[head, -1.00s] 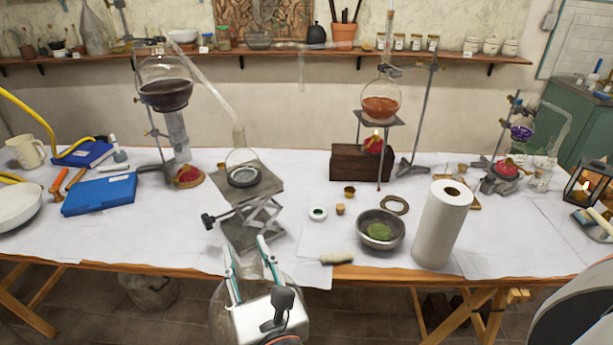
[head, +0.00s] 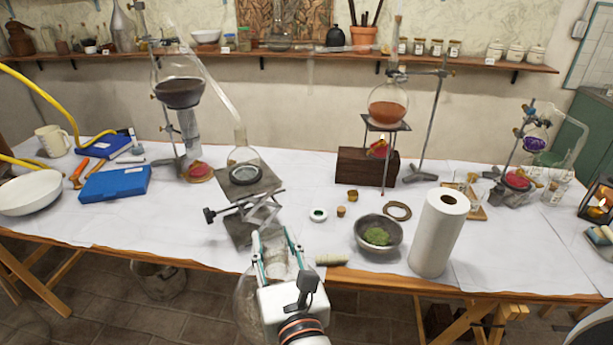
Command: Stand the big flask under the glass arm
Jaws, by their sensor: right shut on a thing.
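The big flask (head: 246,302) is clear round glass at the bottom of the head view. My right gripper (head: 276,262) is shut on its neck. It is held off the table, in front of the front edge, and my gripper hides part of its body. A sloping glass arm (head: 212,82) runs down from the flask of dark liquid (head: 180,92) to a small flask (head: 243,160) on a lab jack (head: 248,188). A faint level glass tube (head: 345,49) reaches left from the right-hand stand, above the flask of orange liquid (head: 388,108). My left gripper is out of view.
A metal bowl of green matter (head: 364,226), a paper roll (head: 438,235), a cork ring (head: 398,211) and a pale cylinder (head: 331,260) stand near the front right. A wooden block (head: 352,166) is behind. White cloth (head: 305,185) is clear between the jack and block.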

